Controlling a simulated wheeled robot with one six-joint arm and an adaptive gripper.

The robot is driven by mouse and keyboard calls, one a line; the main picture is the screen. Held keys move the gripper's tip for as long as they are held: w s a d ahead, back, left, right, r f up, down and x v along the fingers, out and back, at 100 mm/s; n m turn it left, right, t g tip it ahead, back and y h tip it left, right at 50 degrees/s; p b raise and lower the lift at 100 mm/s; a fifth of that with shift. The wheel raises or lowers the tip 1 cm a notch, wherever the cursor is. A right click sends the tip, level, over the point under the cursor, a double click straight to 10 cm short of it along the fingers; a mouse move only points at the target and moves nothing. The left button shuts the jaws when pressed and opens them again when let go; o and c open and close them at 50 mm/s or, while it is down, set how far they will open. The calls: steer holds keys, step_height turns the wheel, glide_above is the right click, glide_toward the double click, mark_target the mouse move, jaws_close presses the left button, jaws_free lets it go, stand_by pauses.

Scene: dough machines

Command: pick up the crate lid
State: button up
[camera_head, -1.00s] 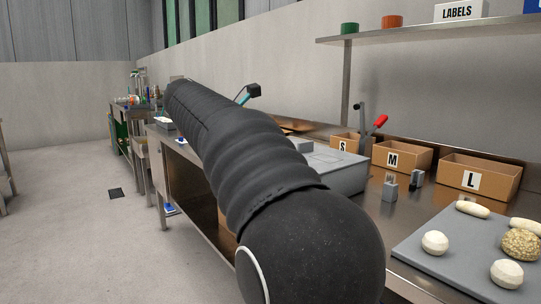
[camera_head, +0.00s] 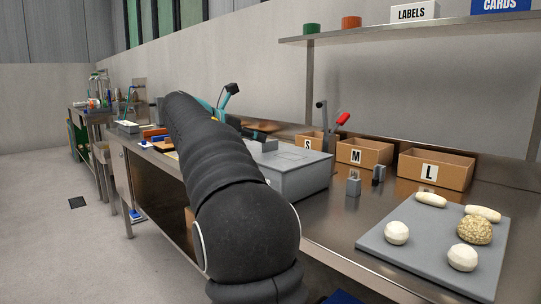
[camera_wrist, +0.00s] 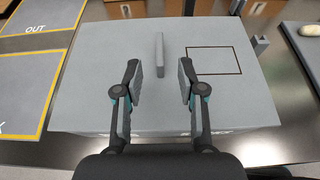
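The grey crate lid (camera_wrist: 100,75) fills most of the wrist view, with a thin upright handle (camera_wrist: 160,55) near its middle and a dark outlined rectangle to the right. It lies flat on the grey crate, whose lid (camera_head: 290,161) and side wall (camera_head: 305,184) show in the head view. My gripper (camera_wrist: 161,83) is open and empty over the lid. Its fingers are either side of the handle's line in the picture, with the handle's lower end between them. I cannot tell the height gap.
Cardboard boxes marked S, M (camera_head: 364,152) and L (camera_head: 436,170) stand behind the crate. A lever with a red handle (camera_head: 342,119) and small metal blocks (camera_head: 353,186) are close to its right. A grey board (camera_head: 400,262) with dough pieces lies front right. Yellow-edged mats (camera_wrist: 38,55) lie left.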

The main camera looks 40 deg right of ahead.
mark_target(270, 149)
steer(key=shift+x, duration=2.65)
steer(key=shift+a, duration=0.1)
jaws_close()
